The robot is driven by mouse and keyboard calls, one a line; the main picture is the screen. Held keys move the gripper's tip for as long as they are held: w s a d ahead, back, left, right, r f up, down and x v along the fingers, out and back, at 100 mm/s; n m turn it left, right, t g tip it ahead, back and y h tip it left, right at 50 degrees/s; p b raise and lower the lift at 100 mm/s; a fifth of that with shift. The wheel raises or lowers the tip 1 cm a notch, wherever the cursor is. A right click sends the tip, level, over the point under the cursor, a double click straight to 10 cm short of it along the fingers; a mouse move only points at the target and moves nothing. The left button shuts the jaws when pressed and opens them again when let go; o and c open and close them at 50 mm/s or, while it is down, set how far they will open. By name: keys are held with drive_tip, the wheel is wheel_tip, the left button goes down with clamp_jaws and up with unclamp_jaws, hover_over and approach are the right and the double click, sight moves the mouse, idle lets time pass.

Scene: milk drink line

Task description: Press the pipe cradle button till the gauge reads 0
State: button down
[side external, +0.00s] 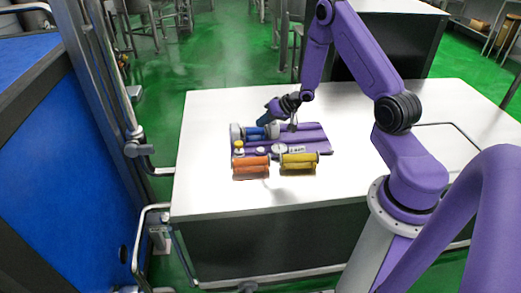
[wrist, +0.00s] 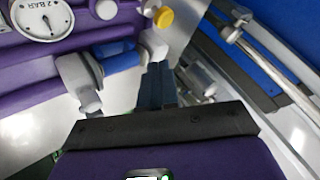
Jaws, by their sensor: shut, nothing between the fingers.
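The purple pipe cradle (side external: 315,134) lies on the white table, with a blue pipe (wrist: 120,56) across it between grey-white fittings. A round white gauge (wrist: 40,14) marked "2 BAR" is at the upper left of the wrist view; its needle is too small to read surely. A yellow button-like cap (wrist: 163,17) is at the top, and it also shows at the cradle's left end in the side view (side external: 239,146). My gripper (wrist: 157,68) is shut and empty, its dark fingertips below a white knob (wrist: 154,46), with contact unclear. The yellow cap is apart from the fingertips.
An orange cylinder (side external: 251,168) and a yellow cylinder (side external: 299,161) lie at the front of the cradle. The white table (side external: 225,195) is clear in front. A blue panel (side external: 40,150) and metal rails stand to the left.

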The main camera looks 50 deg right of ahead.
sight(263, 149)
drive_tip(key=shift+f, duration=4.4)
drive_tip(key=shift+f, duration=0.15)
drive_tip(key=shift+f, duration=0.3)
drive_tip(key=shift+f, duration=0.45)
drive_tip(key=shift+r, duration=0.9)
drive_tip(key=shift+r, duration=2.5)
